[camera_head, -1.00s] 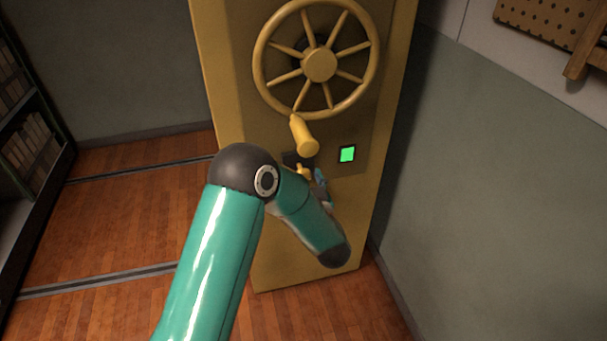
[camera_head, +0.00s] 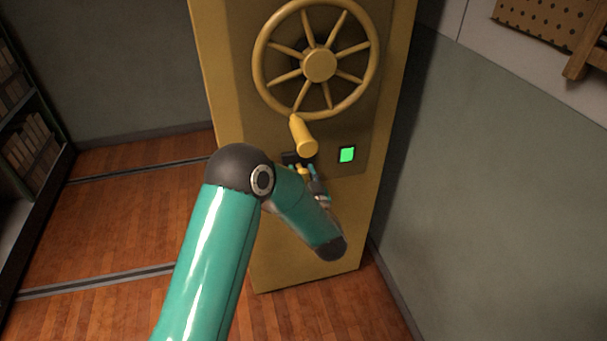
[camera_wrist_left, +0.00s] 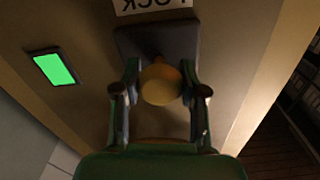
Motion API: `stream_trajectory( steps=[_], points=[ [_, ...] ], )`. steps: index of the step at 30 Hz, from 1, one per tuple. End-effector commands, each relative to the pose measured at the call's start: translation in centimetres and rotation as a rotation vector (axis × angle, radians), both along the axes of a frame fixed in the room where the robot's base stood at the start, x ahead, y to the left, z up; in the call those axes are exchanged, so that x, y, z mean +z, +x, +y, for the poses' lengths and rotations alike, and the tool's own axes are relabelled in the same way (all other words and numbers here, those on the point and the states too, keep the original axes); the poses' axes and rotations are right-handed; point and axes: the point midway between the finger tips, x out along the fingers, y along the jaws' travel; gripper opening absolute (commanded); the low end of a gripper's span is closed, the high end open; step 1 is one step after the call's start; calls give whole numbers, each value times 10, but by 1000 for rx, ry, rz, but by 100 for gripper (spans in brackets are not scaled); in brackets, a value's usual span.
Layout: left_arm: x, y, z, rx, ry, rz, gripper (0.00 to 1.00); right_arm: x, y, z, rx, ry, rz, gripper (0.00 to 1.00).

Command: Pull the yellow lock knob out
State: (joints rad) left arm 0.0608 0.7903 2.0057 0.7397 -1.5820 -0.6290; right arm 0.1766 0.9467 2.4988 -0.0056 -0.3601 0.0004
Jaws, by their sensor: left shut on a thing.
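The yellow lock knob (camera_wrist_left: 160,85) sits on a dark plate (camera_wrist_left: 158,42) under a white label reading LOCK in the left wrist view. In the head view the knob (camera_head: 303,171) is small and partly hidden by my left arm and gripper, below the wheel's handle. My left gripper (camera_wrist_left: 160,92) is shut on the knob, one finger on each side of it. The gripper also shows in the head view (camera_head: 306,172) at the front of the yellow cabinet (camera_head: 300,270). My right gripper is not in view.
A large yellow spoked wheel (camera_head: 319,65) with a protruding handle (camera_head: 303,136) is just above the gripper. A lit green panel (camera_head: 347,154) is to its right. A grey wall (camera_head: 490,190) stands on the right, a shelf (camera_head: 25,150) on the left. Wooden floor is open at left.

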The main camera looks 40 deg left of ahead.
Motion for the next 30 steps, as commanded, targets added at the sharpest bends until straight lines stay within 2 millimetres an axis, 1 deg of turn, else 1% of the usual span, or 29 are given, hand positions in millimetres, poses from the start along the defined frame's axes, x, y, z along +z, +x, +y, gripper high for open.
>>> stream_trajectory(
  steps=[4,11,19,20,21,23,24,25,30],
  points=[
    [0,0,-2,-2,-1,-1,0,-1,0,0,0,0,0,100],
    [-1,-11,-23,-2,-2,-1,0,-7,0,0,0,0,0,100],
    [0,-13,-26,-1,0,2,0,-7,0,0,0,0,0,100],
    [-1,-12,-27,-2,0,3,43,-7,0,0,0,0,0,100],
    [-1,-12,-27,-2,0,3,50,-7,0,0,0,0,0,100],
    [-1,-12,-27,-3,-1,3,60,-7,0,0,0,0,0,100],
    [-1,-11,-27,-3,0,2,66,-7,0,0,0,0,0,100],
    [-1,-11,-27,-3,0,2,68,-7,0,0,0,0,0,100],
    [0,-11,-27,-2,0,2,68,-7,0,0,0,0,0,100]
  ],
)
